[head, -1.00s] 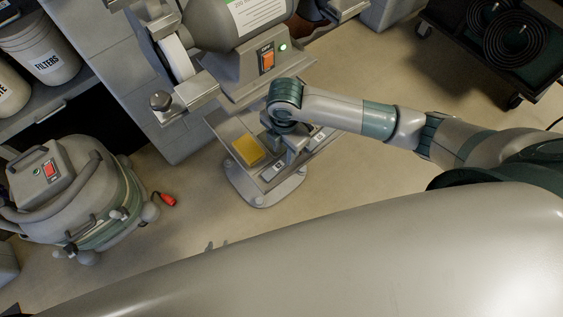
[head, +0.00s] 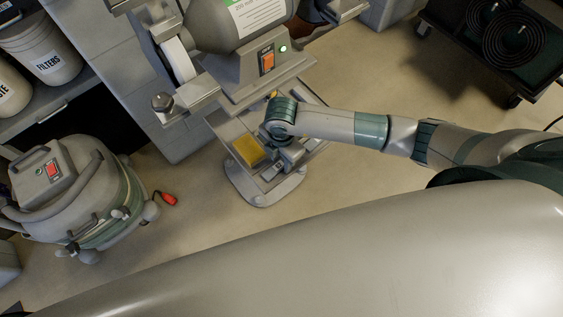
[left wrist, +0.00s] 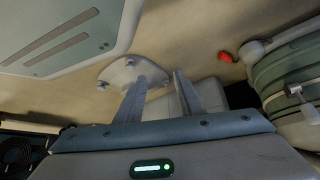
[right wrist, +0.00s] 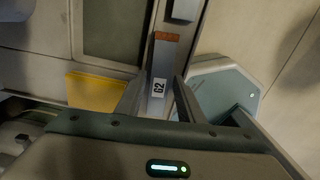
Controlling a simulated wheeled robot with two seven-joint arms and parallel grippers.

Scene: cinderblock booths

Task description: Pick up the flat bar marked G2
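The flat bar marked G2 (right wrist: 158,88) is grey with a white label and a rust-orange far end. In the right wrist view it lies lengthwise between the two fingers of my right gripper (right wrist: 158,100). These fingers are apart, with a gap visible on the right side; contact is not clear. In the head view my right gripper (head: 284,158) is low over the stand's tray (head: 226,125) and hides the bar. My left gripper (left wrist: 160,82) is open and empty, pointing toward the floor and the stand's foot; it is outside the head view.
A yellow block (head: 248,150) sits on the tray, left of my right gripper. The grinder (head: 262,75), with an orange switch, overhangs the tray. A vacuum (head: 85,195) stands on the floor at left. A cart with coiled hoses (head: 510,45) is at upper right.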

